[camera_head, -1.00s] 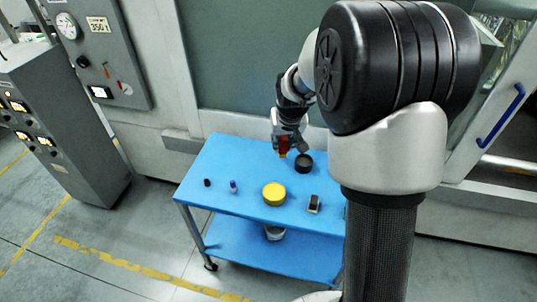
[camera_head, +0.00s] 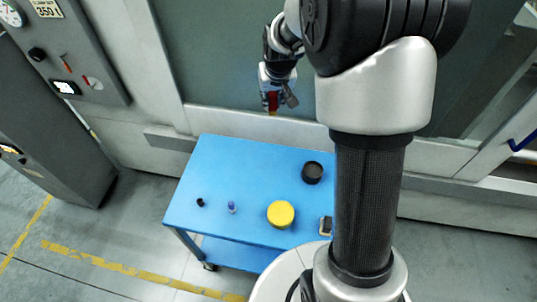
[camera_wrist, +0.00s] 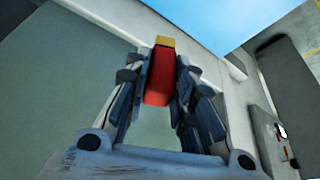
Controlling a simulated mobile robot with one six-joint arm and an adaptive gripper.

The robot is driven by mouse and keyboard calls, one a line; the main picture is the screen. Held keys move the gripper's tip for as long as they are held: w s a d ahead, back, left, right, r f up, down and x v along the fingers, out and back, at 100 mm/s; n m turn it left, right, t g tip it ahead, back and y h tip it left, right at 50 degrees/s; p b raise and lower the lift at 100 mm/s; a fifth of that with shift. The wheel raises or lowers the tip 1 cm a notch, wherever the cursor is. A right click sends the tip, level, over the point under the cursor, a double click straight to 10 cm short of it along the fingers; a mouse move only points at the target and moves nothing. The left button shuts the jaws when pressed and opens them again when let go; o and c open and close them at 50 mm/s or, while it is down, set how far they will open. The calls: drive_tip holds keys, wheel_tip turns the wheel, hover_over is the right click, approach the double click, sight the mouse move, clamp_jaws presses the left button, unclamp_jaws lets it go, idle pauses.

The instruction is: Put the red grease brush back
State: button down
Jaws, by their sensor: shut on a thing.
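The red grease brush (camera_wrist: 158,80) is between the fingers of my gripper (camera_wrist: 160,90) in the wrist view. Its body is red and its far end is yellow. In the head view my gripper (camera_head: 273,97) is shut on the red brush (camera_head: 272,101), raised above and beyond the back edge of the blue cart (camera_head: 240,160), in front of the grey-green machine panel. The brush is clear of the cart top. Part of the brush is hidden by the fingers.
On the cart stand a black round cup (camera_head: 312,172), a yellow round tin (camera_head: 281,214), a small blue bottle (camera_head: 232,208), a small black piece (camera_head: 200,202) and a dark block (camera_head: 326,226). A grey control cabinet (camera_head: 60,50) stands at the left.

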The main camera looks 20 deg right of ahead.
sight(273, 114)
drive_tip(key=shift+b+x, duration=0.6)
drive_tip(key=shift+x, duration=0.6)
drive_tip(key=s+f+b, duration=0.2)
drive_tip(key=b, duration=0.1)
drive_tip(key=shift+s+a+f, duration=0.1)
drive_tip(key=shift+a+f, duration=0.15)
drive_tip(key=f+b, duration=0.3)
drive_tip(key=f, duration=0.5)
drive_tip(key=f+b, duration=0.4)
drive_tip(key=f, duration=0.5)
drive_tip(key=f+b, duration=0.3)
drive_tip(key=f, duration=0.5)
drive_tip(key=shift+w+d+f, duration=0.1)
drive_tip(key=shift+w+f, duration=0.1)
drive_tip(key=shift+w, duration=0.15)
drive_tip(key=c, duration=1.4)
unclamp_jaws()
drive_tip(key=shift+o, duration=0.2)
drive_tip(key=shift+r, duration=0.1)
